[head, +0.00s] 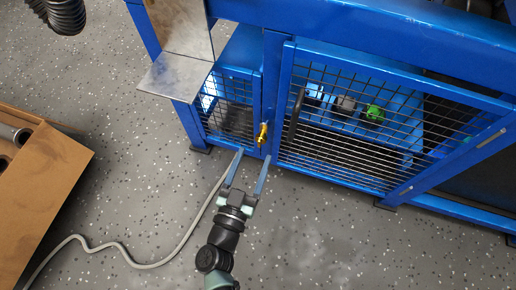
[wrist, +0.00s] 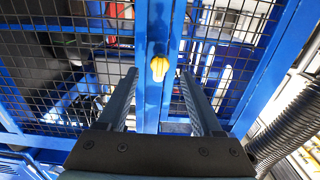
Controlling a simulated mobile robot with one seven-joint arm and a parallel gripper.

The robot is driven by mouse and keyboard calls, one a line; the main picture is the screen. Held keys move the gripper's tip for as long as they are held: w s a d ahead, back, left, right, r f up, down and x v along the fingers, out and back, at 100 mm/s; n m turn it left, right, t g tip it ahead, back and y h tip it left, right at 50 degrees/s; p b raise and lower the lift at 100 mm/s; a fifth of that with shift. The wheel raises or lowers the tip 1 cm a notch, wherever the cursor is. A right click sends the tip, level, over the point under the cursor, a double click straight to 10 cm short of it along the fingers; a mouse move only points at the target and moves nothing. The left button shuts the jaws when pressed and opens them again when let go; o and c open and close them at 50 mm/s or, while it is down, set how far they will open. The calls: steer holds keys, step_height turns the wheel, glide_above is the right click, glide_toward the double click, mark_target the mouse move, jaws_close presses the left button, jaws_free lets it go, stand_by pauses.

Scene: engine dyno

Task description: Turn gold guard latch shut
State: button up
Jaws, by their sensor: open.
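The gold guard latch (head: 262,135) sits on the blue upright post between two mesh guard panels. In the wrist view the gold latch (wrist: 159,67) shows near the middle, on the blue post (wrist: 153,105). My gripper (head: 251,170) is open and empty, just below and in front of the latch in the head view. In the wrist view its two fingers (wrist: 157,72) stand on either side of the latch and post, apart from the latch. Whether the fingertips reach as deep as the latch I cannot tell.
A dark vertical handle (head: 295,118) stands on the right mesh door beside the latch. A metal sheet bracket (head: 175,75) juts out at upper left. A ribbed black hose (wrist: 280,125) is at right.

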mark_target(259, 145)
steer(key=shift+b+x, duration=0.75)
steer(key=shift+x, duration=1.4)
jaws_close()
